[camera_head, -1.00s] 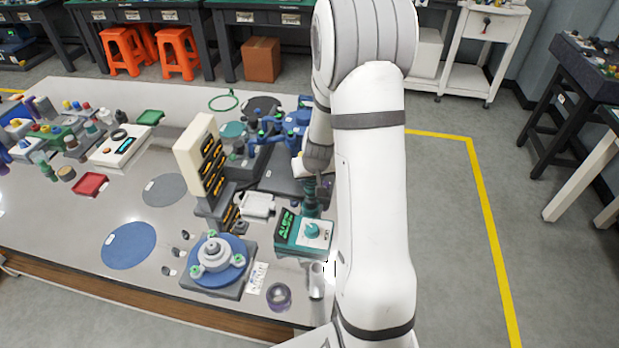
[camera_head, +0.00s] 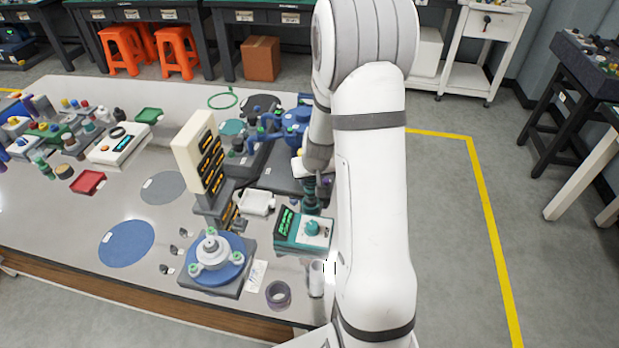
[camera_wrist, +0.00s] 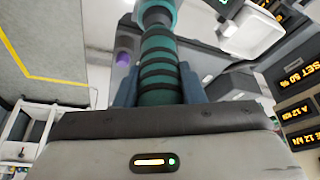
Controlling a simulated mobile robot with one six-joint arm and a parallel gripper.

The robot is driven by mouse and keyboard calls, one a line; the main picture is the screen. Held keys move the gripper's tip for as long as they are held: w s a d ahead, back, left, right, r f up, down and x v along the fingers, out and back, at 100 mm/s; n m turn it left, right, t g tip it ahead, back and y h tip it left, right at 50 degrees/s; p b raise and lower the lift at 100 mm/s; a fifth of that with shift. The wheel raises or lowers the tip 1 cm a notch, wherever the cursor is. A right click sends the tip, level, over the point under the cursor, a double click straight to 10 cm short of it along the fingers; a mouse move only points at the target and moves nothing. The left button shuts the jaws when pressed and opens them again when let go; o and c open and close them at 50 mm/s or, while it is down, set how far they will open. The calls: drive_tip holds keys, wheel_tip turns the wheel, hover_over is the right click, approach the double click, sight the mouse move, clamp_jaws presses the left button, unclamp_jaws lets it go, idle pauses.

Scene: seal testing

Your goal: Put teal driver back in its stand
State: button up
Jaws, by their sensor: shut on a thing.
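The teal driver (camera_wrist: 158,62), a teal handle with dark bands, stands between the two blue-grey fingers of my gripper (camera_wrist: 158,84) in the wrist view. My gripper is shut on it. In the head view the driver (camera_head: 311,197) shows as a dark teal, roughly upright shape just behind the teal control box, beside my arm. My forearm hides part of the gripper there. I cannot tell for sure which thing is the stand, or whether the driver's lower end touches anything.
The teal control box (camera_head: 303,232) with a knob is close in front of the driver. A white cylinder (camera_head: 316,281) and a purple ring (camera_head: 278,294) stand near the table's front edge. A display tower (camera_head: 200,155) rises to the left. A blue round fixture (camera_head: 215,262) is front left.

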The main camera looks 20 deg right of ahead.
drive_tip(key=shift+f+b, duration=0.65)
drive_tip(key=shift+b, duration=0.25)
idle(1.1)
drive_tip(key=o, duration=1.3)
drive_tip(key=shift+c, duration=0.2)
wheel_tip(320, 180, up, 9)
drive_tip(key=p, duration=0.7)
drive_tip(key=shift+s, duration=0.1)
